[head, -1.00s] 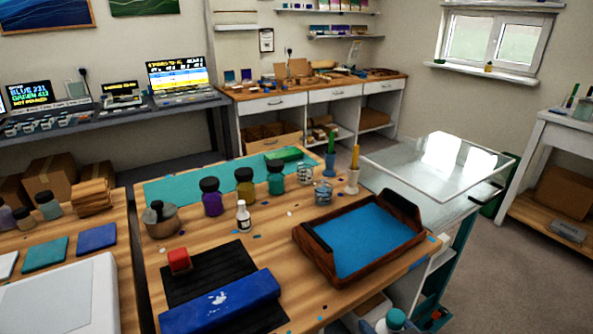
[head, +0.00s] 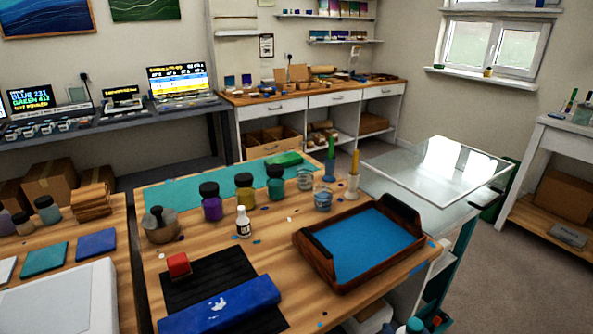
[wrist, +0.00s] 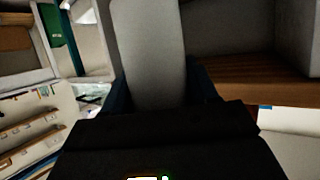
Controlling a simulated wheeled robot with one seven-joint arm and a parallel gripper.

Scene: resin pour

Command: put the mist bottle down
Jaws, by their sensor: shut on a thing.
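In the wrist view my gripper (wrist: 162,88) shows as dark blue fingers in front of a black body. The fingers are shut on a smooth, pale grey, long thing, which I take to be the mist bottle (wrist: 155,45). Its ends are cut off or hidden, so label and spray head do not show. My gripper is not in the head view. A teal-capped bottle (head: 414,325) is cut off at the bottom edge of the head view; I cannot tell whether it is the held one.
Grey floor (head: 480,270) lies open at right.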

